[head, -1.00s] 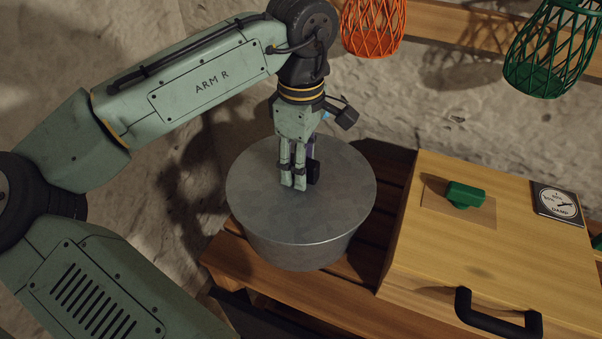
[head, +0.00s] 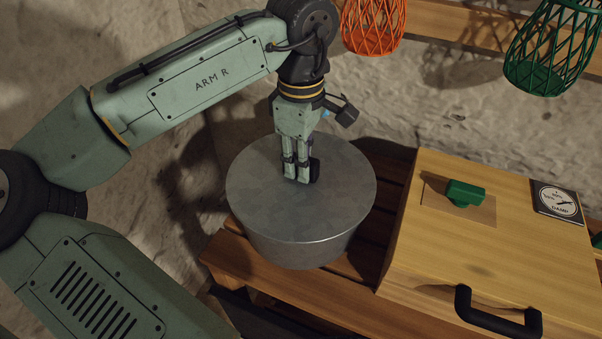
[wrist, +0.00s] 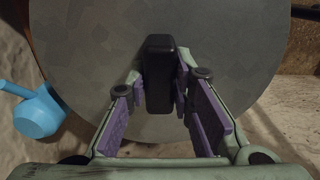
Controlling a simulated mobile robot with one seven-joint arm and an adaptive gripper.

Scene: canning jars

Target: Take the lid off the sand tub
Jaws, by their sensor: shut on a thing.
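The sand tub (head: 298,248) is a round grey metal tub on a slatted wooden bench. Its flat grey lid (head: 252,190) covers the top and also fills much of the wrist view (wrist: 225,50). A black block-like handle (wrist: 159,75) stands on the lid; in the head view it (head: 315,170) is partly behind the fingers. My gripper (head: 302,177) points down at the lid's middle. Its purple-padded fingers (wrist: 160,92) are shut on the handle, one pad on each side. No clear gap shows between lid and tub.
A wooden box (head: 440,250) with a green knob (head: 465,194) and a black handle (head: 497,315) stands right of the tub. Orange (head: 373,27) and green (head: 553,50) baskets hang above. A blue scoop-like thing (wrist: 38,113) lies left in the wrist view. A stone wall is behind.

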